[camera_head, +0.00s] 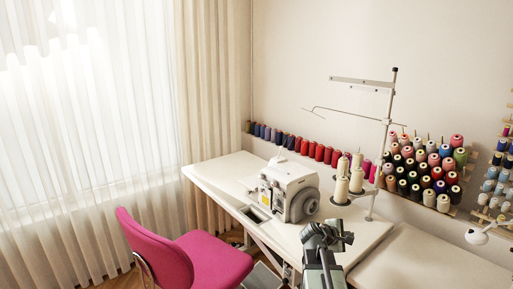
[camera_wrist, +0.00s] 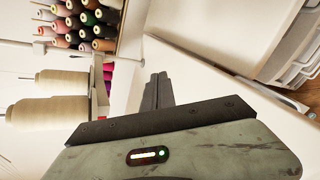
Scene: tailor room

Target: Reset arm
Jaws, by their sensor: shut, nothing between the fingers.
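My gripper (camera_wrist: 158,78) shows in the wrist view with its two dark fingers close together and nothing between them. In the head view my arm (camera_head: 322,262) rises at the bottom centre, in front of the white sewing table (camera_head: 215,178). The fingertips are hard to make out there. The fingers touch nothing that I can see.
A white sewing machine (camera_head: 287,188) stands on the table, left of my arm. Cream thread cones (camera_head: 341,190) stand by a tall thread stand (camera_head: 386,130). A pink chair (camera_head: 185,255) is at lower left. Racks of coloured spools (camera_head: 425,170) line the wall.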

